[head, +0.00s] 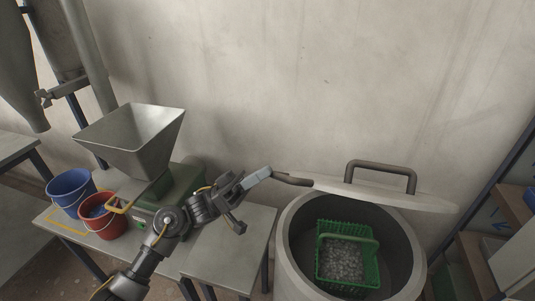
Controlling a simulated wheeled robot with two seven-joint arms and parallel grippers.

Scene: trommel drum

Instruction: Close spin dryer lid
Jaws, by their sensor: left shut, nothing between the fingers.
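The spin dryer (290,255) is a pale round drum at the lower right, its mouth uncovered toward me. Its pale lid (435,204) is raised over the back of the mouth and seen almost edge-on. A dark bar handle (382,164) stands on the lid, and a dark lever (294,180) sticks out from its left end. My left gripper (264,173) is shut, with its pale fingertips at the lever's free end; I cannot tell whether they touch. A green basket (322,250) of grey pieces sits inside the drum. My right gripper is not in view.
A wall is close behind the dryer; shelving (480,262) stands at right.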

